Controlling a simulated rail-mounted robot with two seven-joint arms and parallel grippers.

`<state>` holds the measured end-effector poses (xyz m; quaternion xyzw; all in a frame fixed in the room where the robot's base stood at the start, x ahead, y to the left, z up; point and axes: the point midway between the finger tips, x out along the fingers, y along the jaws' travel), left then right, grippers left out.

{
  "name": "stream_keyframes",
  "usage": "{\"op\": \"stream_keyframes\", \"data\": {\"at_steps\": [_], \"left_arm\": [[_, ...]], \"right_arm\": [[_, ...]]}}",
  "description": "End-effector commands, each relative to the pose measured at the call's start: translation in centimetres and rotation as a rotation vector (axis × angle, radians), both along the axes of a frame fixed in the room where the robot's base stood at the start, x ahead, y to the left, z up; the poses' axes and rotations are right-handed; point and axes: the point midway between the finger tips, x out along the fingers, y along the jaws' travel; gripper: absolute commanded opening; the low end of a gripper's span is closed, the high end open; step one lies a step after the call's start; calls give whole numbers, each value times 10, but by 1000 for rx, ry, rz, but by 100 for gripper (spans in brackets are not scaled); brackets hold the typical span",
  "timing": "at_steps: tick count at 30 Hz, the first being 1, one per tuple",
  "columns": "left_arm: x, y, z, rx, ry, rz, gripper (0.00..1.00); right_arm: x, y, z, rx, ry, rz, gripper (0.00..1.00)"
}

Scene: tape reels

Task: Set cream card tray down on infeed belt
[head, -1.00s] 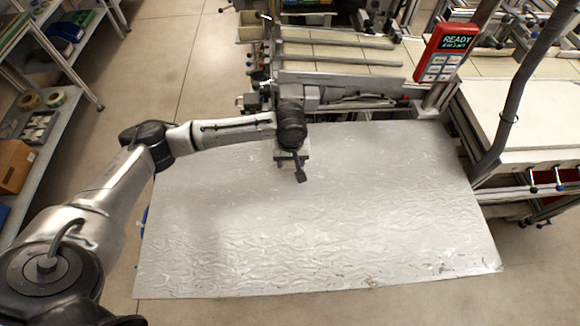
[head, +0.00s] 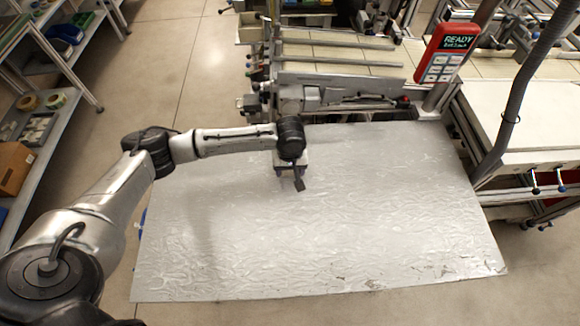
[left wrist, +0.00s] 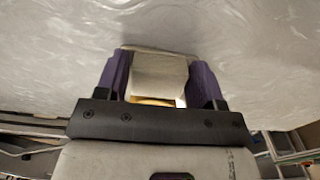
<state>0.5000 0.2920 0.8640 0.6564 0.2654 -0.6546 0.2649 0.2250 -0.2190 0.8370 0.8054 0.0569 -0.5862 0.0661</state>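My left gripper (head: 291,178) hangs above the far middle of a large wrinkled silvery sheet, pointing down. In the left wrist view its two purple fingers (left wrist: 160,82) stand either side of a small pale cream block-like thing, which looks like the cream card tray (left wrist: 158,72). The fingers appear to press on its sides; a yellowish strip shows at its near edge. In the head view the tray is mostly hidden by the gripper. Pale slatted belt sections (head: 340,52) lie behind the sheet; I cannot tell which is the infeed belt. My right gripper is out of view.
The silvery sheet (head: 330,230) is bare and wide. A metal rail assembly (head: 345,92) borders its far edge. A red READY panel (head: 447,52) and a grey post (head: 505,110) stand at the right. Shelves with bins (head: 40,110) stand at the left.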

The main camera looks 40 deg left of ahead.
Motion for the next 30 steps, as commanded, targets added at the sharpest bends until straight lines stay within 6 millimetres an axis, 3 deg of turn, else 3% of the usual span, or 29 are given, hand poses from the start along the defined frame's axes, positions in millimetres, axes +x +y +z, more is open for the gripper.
{"op": "stream_keyframes", "data": {"at_steps": [5,15,30], "left_arm": [[0,0,0,1,1,0,79],[0,1,3,1,-1,0,80],[0,0,91,0,-1,0,80]], "right_arm": [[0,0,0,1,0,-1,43],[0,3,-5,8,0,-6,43],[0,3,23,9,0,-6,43]]}}
